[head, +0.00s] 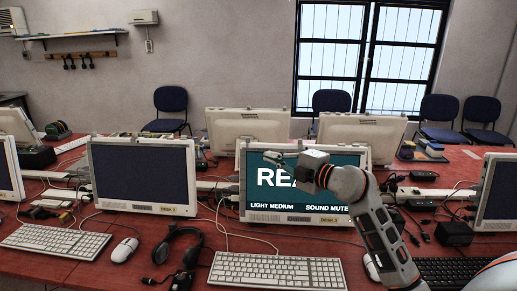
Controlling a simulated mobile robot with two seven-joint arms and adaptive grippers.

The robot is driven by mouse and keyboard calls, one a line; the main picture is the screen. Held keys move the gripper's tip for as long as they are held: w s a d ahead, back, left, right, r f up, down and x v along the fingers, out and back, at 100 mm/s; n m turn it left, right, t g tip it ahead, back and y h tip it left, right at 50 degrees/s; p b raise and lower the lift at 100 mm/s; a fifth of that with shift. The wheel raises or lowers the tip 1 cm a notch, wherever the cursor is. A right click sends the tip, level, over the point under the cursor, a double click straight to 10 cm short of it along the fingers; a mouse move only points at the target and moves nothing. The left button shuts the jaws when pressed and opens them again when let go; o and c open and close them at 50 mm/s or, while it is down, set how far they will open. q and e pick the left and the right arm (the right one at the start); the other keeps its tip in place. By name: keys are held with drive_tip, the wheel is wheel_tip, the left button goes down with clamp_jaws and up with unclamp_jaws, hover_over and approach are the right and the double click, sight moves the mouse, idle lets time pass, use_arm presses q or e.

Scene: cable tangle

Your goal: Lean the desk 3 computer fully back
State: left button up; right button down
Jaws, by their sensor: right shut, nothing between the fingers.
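A dark-screened computer (140,172) stands left of centre on the red table, its small tag seeming to read DESK 3. A second computer (285,200) at centre has a lit teal screen with white text, partly hidden by my arm; its tag seems to read DESK 2. Both tag digits are too small to be sure of. Both screens look near upright. My right gripper (272,157) is shut and empty, in front of the upper part of the lit screen and pointing left. Contact with it cannot be told. My left gripper is not in view.
Keyboards (276,271), mice (125,250), a headset (178,244) and tangled cables crowd the red table (100,268). Two white monitor backs (247,127) stand behind. More monitors are cut off at both sides. A black box (454,233) lies at right. Blue chairs stand beyond.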

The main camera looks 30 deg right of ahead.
drive_tip(key=d+h, duration=0.1)
drive_tip(key=d, duration=0.2)
drive_tip(key=m, duration=0.1)
approach(251, 145)
drive_tip(key=w+a, duration=0.2)
drive_tip(key=a, duration=0.1)
drive_tip(key=shift+w+d+f+b, duration=0.1)
drive_tip(key=shift+w+d, duration=0.1)
drive_tip(key=shift+w, duration=0.4)
drive_tip(key=shift+w+d+b, duration=0.1)
drive_tip(key=shift+w+d, duration=0.15)
drive_tip(key=shift+w, duration=0.35)
drive_tip(key=shift+w+d+f+b, duration=0.1)
drive_tip(key=shift+w+d, duration=0.1)
drive_tip(key=shift+w, duration=0.4)
